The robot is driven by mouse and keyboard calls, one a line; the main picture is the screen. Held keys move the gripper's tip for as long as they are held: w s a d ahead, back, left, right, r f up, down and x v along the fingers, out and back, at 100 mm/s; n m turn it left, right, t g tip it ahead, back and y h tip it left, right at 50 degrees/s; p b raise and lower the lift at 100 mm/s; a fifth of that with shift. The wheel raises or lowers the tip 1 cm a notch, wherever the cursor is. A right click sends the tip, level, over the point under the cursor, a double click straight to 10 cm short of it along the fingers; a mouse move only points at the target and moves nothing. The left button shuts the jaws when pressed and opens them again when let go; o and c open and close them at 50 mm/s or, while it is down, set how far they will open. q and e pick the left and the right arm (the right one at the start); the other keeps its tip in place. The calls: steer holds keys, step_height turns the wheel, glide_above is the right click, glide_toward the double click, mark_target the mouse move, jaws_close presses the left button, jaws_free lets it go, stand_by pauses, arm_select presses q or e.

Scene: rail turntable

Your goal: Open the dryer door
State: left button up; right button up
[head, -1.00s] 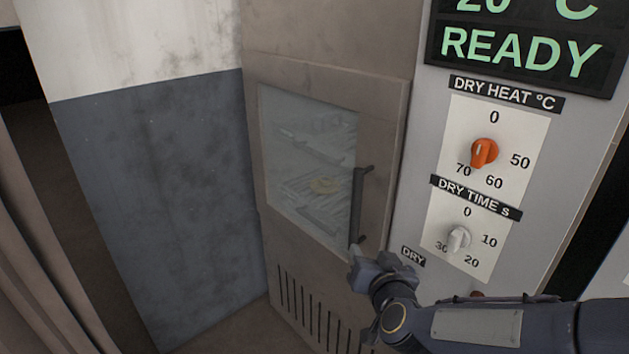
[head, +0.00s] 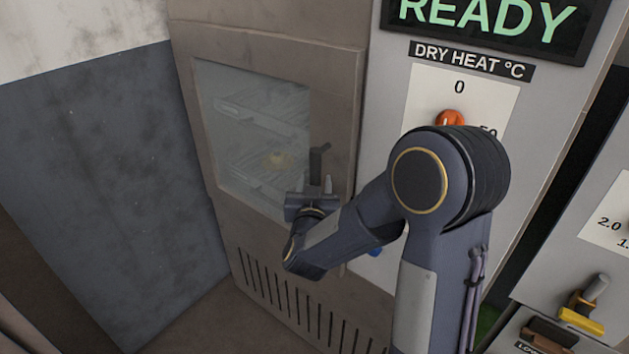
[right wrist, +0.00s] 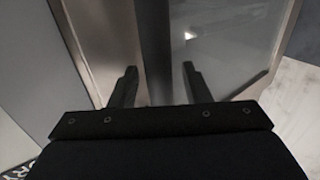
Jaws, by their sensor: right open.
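The dryer door (head: 340,110) is shut in the head view, a grey-brown panel with a glass window (head: 240,105). Its dark vertical handle (head: 317,162) is at the window's right side; the lower part is hidden by my gripper. My right gripper (head: 314,183) is open at the handle, fingers pointing up, one on each side of the bar in the picture. In the right wrist view the handle (right wrist: 156,50) runs between the two spread fingers of my gripper (right wrist: 159,72). I cannot tell whether either finger touches it. My left gripper is out of view.
A control panel (head: 392,110) with an orange heat knob (head: 450,118) stands right of the door, partly hidden by my arm. A dark grey and white wall (head: 100,180) stands at the left. Racks and a yellowish item (head: 278,160) show behind the glass.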

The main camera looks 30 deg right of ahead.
steer(key=shift+w+d, duration=0.15)
steer(key=shift+w, duration=0.05)
jaws_close()
stand_by(0.3)
